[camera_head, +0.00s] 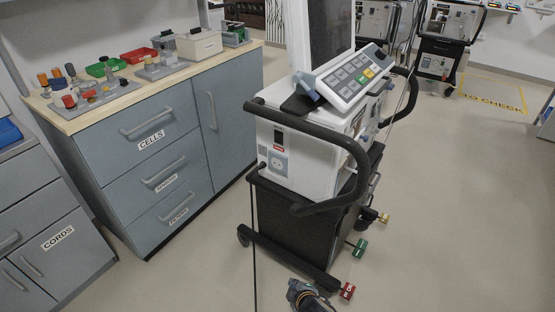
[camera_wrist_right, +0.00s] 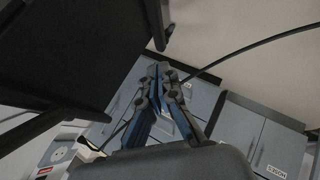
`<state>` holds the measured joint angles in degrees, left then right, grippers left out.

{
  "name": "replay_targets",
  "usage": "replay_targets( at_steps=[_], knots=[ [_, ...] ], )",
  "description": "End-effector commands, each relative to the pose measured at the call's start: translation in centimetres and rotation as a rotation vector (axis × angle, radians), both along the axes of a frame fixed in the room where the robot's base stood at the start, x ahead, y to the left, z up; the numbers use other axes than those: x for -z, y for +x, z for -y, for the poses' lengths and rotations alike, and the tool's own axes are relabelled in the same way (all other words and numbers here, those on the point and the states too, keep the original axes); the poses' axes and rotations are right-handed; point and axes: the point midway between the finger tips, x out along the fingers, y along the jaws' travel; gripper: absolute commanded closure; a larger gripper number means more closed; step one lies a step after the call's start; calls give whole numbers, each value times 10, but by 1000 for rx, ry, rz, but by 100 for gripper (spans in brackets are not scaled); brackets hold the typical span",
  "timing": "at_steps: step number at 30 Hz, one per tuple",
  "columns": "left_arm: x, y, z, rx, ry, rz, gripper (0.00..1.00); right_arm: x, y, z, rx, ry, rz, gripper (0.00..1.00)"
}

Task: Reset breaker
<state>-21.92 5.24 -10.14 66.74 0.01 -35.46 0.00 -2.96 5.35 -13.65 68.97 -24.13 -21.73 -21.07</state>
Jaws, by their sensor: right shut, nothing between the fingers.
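The ventilator (camera_head: 310,150) stands on a wheeled cart in the middle of the head view. Its near side panel carries a small dark switch (camera_head: 278,137), perhaps the breaker, with a red label under it. Below is a round socket (camera_head: 277,163); a similar socket shows at the lower left of the right wrist view (camera_wrist_right: 58,155). The switch's position is too small to tell. My right gripper (camera_head: 298,287) is low at the bottom of the head view, below the cart's base; in the wrist view its fingers (camera_wrist_right: 163,70) are together and empty. My left gripper is out of view.
A black handle bar (camera_head: 320,133) loops around the ventilator's side. A dark cord (camera_head: 254,240) hangs down beside the cart. Red (camera_head: 347,291) and green (camera_head: 360,247) tagged pedals stick out low. A drawer cabinet (camera_head: 150,185) stands left; floor on the right is open.

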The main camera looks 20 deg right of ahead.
Motion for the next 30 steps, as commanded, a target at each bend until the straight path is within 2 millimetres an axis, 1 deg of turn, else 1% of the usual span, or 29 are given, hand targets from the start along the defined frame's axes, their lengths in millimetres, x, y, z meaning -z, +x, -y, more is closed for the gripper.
replay_targets(
  at_steps=[1,2,3,4,5,6,9,12,15,17,26,30],
  knots=[
    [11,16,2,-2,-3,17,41,-34,51,-5,-61,-85,133,100],
    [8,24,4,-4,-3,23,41,-62,74,-7,-90,-144,202,100],
    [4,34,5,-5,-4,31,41,-100,99,-8,-122,-221,291,100],
    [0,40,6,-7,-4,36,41,-128,115,-9,-138,-278,353,100],
    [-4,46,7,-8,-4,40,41,-156,127,-10,-150,-335,414,100],
    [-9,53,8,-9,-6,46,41,-192,139,-11,-159,-404,485,100],
    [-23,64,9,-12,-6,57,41,-265,152,-11,-157,-548,624,100],
    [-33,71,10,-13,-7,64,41,-312,154,-10,-142,-641,709,100],
    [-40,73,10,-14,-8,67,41,-336,152,-9,-131,-686,747,100],
    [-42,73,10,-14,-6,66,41,-342,152,-9,-129,-695,755,100],
    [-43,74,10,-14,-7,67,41,-342,153,-9,-129,-694,754,100],
    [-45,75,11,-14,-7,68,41,-343,163,-7,-129,-694,755,100]
  ],
)
